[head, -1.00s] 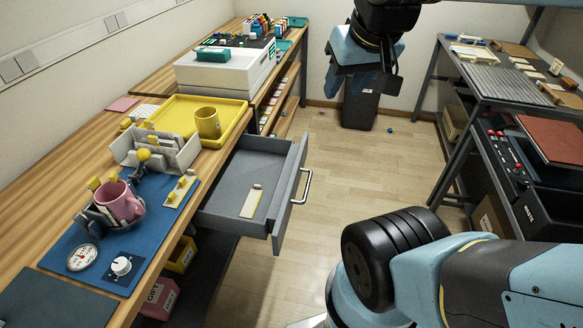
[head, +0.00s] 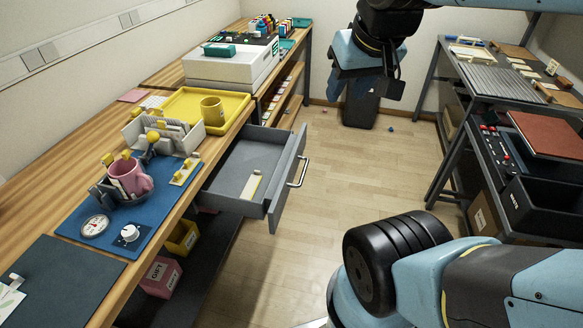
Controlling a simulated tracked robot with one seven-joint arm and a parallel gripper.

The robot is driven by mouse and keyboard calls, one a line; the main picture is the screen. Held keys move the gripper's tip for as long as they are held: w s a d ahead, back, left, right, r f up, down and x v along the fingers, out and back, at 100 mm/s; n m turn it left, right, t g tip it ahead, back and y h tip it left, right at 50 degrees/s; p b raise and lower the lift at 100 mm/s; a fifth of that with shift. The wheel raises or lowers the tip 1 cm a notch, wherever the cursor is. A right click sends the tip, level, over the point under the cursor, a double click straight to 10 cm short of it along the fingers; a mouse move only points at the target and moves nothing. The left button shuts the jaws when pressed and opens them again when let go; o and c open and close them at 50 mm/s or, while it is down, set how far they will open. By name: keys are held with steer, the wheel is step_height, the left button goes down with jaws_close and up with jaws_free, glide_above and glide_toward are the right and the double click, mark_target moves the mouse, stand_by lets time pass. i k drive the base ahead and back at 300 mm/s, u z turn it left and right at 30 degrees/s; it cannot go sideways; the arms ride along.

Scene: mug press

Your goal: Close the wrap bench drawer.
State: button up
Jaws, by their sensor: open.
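The wrap bench drawer (head: 235,172) is grey and stands pulled out from the wooden bench (head: 68,190) on the left. Its front panel (head: 284,180) carries a metal bar handle (head: 300,171) facing right. A small pale strip (head: 250,187) lies inside the drawer. My gripper (head: 386,82) hangs at the top middle of the head view, above the floor, to the right of and beyond the drawer. It is open and empty, and touches nothing that I can see. Part of my arm hides its upper side.
A dark bin (head: 361,105) stands behind my gripper. The floor (head: 355,165) beside the drawer is clear. A shelf rack (head: 505,75) stands right.

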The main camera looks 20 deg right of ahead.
mark_target(278, 153)
steer(key=z, duration=0.15)
steer(key=k, duration=0.2)
steer(key=z, duration=1.45)
steer(key=i, duration=0.85)
steer(key=u, duration=2.3)
steer(key=i, duration=0.5)
steer(key=z, duration=0.3)
